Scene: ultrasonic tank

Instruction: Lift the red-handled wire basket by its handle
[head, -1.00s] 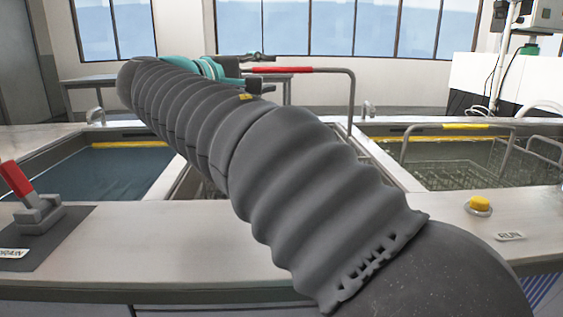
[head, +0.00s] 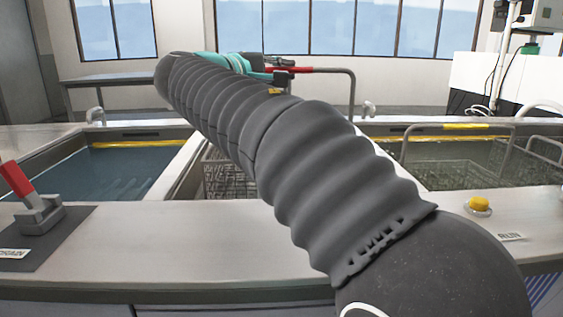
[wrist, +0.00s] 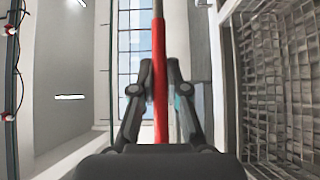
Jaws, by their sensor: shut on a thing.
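The red-handled wire basket (head: 228,180) sits in the middle tank, partly hidden behind my arm. Its red handle (head: 309,69) is the level top of a grey metal bar that rises on the right side. My gripper (head: 284,70) is at the handle, mostly hidden behind my arm. In the wrist view, the red handle (wrist: 160,82) runs lengthwise between the two dark fingers of my gripper (wrist: 155,75), which is shut on it. Wire mesh (wrist: 280,85) fills the right side of that view.
A blue-watered tank (head: 120,172) lies left. A red lever (head: 16,179) and yellow button (head: 479,206) stand on the front ledge.

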